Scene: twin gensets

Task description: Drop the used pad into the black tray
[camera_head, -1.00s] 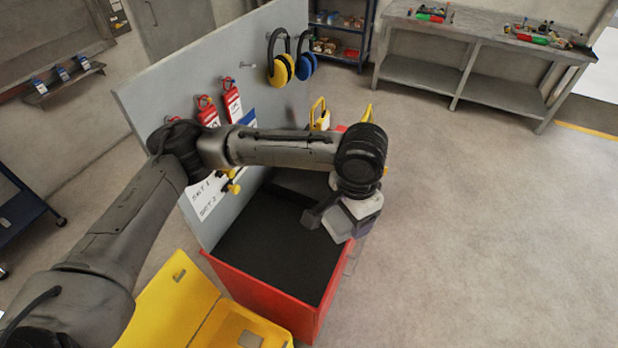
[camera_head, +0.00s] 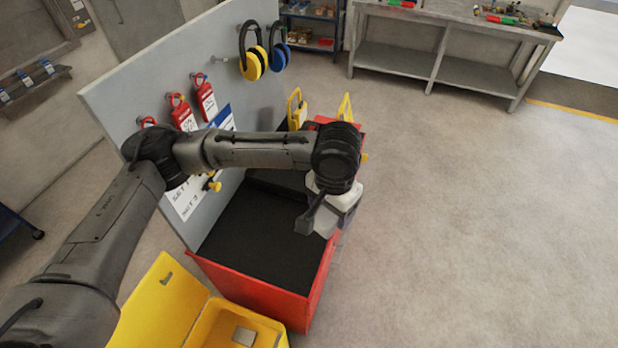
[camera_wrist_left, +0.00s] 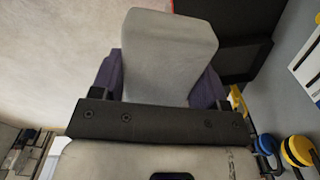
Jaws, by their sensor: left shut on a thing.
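My left gripper (camera_head: 338,222) hangs at the right edge of the red cart, partly hidden by its own wrist. In the left wrist view its purple fingers (camera_wrist_left: 205,88) are shut on a pale grey block-like pad (camera_wrist_left: 165,50). In the head view the pad cannot be told clearly from the gripper. A black tray-like part (camera_head: 280,181) lies at the back of the cart top, partly behind my forearm. Black also shows at the upper right of the left wrist view (camera_wrist_left: 245,58), beside the pad. My right gripper is not in view.
The red cart (camera_head: 262,297) has a bare black top (camera_head: 262,236). A grey panel (camera_head: 130,105) with tags and ear defenders (camera_head: 254,62) stands along its left. An open yellow case (camera_head: 205,322) is in front. The floor to the right is clear.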

